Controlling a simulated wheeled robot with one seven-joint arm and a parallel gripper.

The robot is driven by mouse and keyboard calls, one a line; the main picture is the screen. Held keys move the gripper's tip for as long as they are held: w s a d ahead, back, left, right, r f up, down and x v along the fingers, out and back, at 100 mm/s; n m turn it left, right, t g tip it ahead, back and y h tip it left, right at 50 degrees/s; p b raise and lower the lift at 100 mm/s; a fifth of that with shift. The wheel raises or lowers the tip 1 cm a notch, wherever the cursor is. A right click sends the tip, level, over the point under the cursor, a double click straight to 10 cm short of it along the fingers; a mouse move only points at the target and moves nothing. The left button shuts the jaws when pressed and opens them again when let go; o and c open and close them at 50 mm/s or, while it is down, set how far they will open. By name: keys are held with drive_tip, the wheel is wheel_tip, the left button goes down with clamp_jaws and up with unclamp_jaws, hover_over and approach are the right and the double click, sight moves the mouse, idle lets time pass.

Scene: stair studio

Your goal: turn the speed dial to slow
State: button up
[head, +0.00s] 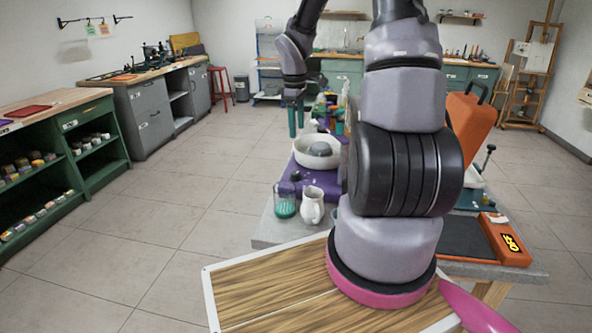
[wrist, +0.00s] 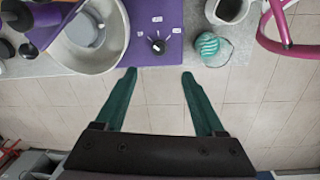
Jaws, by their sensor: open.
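The speed dial (wrist: 157,46) is a small black knob with a pale mark on the purple wheel base, in the wrist view. Small white labels (wrist: 157,19) stand around it, too small to read. My gripper (wrist: 158,76) has its two teal fingers apart, with nothing between them. In the wrist picture its tips lie just below the dial, one to either side, near the base's edge. In the head view my gripper (head: 296,120) hangs over the wheel area. The purple base (head: 285,192) carries a white round basin (head: 316,160) with a grey wheel head.
A glass with teal contents (head: 285,204) and a white jug (head: 312,207) stand beside the base, on the robot's side. The basin wall (wrist: 112,63) rises close to the left finger in the wrist view. Tiled floor is clear beyond the table edge.

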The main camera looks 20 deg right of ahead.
drive_tip(key=n, duration=0.2)
hover_over(296, 173)
wheel_tip(296, 173, down, 6)
drive_tip(key=shift+g+y, duration=0.3)
wheel_tip(296, 173, down, 11)
drive_tip(key=shift+w, duration=0.1)
clamp_jaws()
